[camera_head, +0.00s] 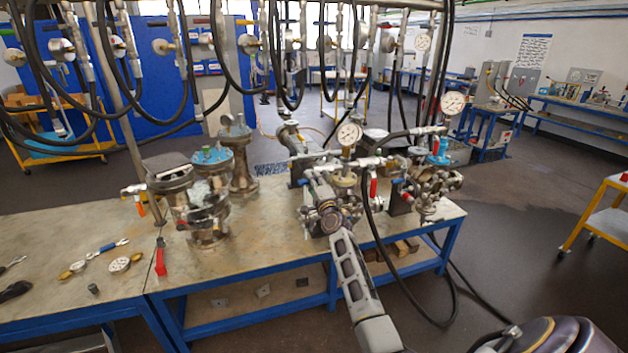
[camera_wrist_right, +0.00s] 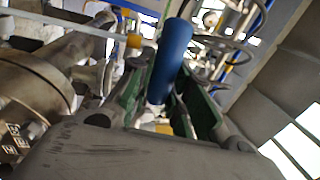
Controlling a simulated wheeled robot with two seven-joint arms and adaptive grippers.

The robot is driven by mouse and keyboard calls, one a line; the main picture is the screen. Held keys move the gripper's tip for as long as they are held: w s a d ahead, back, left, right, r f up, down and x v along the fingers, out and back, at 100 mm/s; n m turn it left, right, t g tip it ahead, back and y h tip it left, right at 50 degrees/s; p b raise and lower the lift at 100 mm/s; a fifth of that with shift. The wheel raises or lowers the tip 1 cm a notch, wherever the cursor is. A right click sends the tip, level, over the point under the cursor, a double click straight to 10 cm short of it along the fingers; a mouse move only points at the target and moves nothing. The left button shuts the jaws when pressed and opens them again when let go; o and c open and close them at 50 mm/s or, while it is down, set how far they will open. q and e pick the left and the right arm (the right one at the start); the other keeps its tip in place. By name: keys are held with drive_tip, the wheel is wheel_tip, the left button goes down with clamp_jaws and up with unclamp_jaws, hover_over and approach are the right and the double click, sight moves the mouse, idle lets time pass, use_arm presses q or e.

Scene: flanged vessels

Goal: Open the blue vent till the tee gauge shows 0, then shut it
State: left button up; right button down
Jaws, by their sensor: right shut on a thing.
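The blue vent handle (camera_wrist_right: 171,60) stands between the green-padded fingers of my right gripper (camera_wrist_right: 167,76) in the right wrist view. The gripper is shut on it. In the head view my right arm reaches up from the bottom, and its gripper (camera_head: 322,196) is at the pipework on the front of the middle flanged assembly. A small blue bit (camera_head: 304,182) shows just left of it; the rest of the handle is hidden there. A round white gauge (camera_head: 349,134) stands upright above this pipework. Its needle is too small to read. My left gripper is out of view.
Another gauge (camera_head: 452,103) stands on the right assembly. A red handle (camera_head: 373,189) hangs close right of my gripper. Black hoses loop overhead and down the bench front. Flanged vessels (camera_head: 207,208) stand to the left. Loose gauges (camera_head: 120,264) and tools lie on the left bench.

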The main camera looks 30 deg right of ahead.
drive_tip(key=shift+r+m, duration=0.4)
drive_tip(key=shift+r, duration=0.05)
drive_tip(key=c, duration=1.3)
unclamp_jaws()
drive_tip(key=shift+f, duration=0.1)
drive_tip(key=shift+s+f, duration=0.15)
drive_tip(key=shift+s+a+f, duration=0.1)
drive_tip(key=shift+s+a, duration=0.05)
drive_tip(key=shift+s, duration=0.25)
drive_tip(key=v, duration=1)
drive_tip(key=shift+s, duration=0.35)
drive_tip(key=shift+a, duration=0.1)
